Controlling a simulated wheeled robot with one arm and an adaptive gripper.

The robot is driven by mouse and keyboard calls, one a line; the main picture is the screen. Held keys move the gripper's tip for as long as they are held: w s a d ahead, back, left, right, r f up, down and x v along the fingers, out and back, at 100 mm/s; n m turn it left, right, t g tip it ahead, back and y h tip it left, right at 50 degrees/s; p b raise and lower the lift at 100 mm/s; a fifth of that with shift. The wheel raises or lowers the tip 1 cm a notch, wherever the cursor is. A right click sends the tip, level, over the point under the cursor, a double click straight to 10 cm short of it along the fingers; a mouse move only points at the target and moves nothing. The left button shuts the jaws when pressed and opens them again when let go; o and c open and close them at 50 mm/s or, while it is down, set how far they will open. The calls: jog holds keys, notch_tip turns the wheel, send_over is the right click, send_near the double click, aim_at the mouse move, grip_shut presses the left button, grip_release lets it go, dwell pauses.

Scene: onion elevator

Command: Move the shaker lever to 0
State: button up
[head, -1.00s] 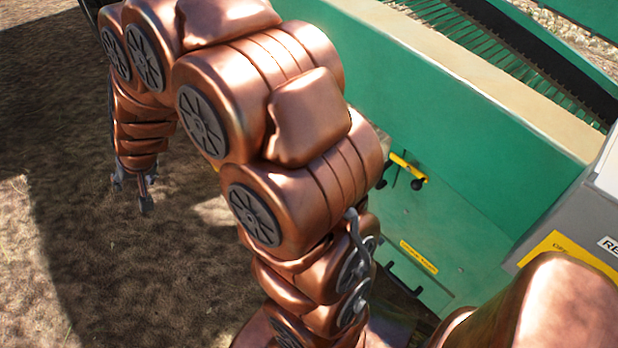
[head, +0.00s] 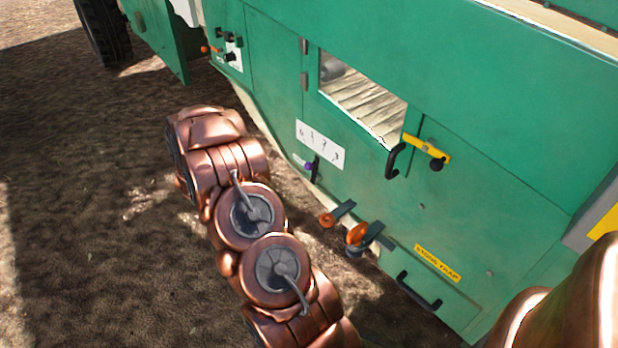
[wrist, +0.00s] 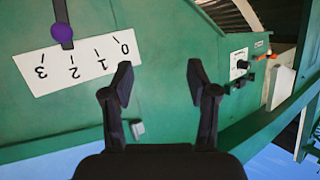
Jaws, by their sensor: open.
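The shaker lever is a dark bar with a purple knob (wrist: 62,33), at the upper left in the wrist view. The bar's end lies close to the 2 mark on a white scale plate (wrist: 88,77) numbered 0 to 3. The numbers appear upside down there. My gripper (wrist: 160,78) is open and empty, right of the knob, its left finger overlapping the plate near 0 and 1. In the head view the purple knob (head: 309,167) sits below the white plate (head: 320,145) on the green machine. My gripper is hidden behind my arm there.
Orange-knobbed valves (head: 357,234) stick out low on the machine. A black handle (head: 419,291) and a yellow latch (head: 427,148) are at right. A control panel with an orange knob (wrist: 277,64) is at right in the wrist view. Open dirt ground lies left.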

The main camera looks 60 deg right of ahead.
aim_at(306, 169)
jog(key=s+d+f+g+h+b, duration=0.1)
jog(key=s+d+f+g, duration=0.1)
jog(key=s, duration=0.2)
jog(key=s+d+f+m+g+h+b, duration=0.1)
jog(key=s+d+f+b, duration=0.1)
jog(key=s+d+f, duration=0.1)
jog(key=s+d+f+m+g+h+b, duration=0.1)
jog(key=s+d+f+g+h, duration=0.1)
jog(key=s, duration=0.3)
jog(key=shift+d+f+g+b, duration=0.25)
jog(key=shift+d+g+b, duration=0.05)
jog(key=shift+d, duration=0.15)
jog(key=shift+s+d+b, duration=0.2)
jog(key=shift+d+b, duration=0.85)
jog(key=shift+d, duration=2.25)
grip_shut()
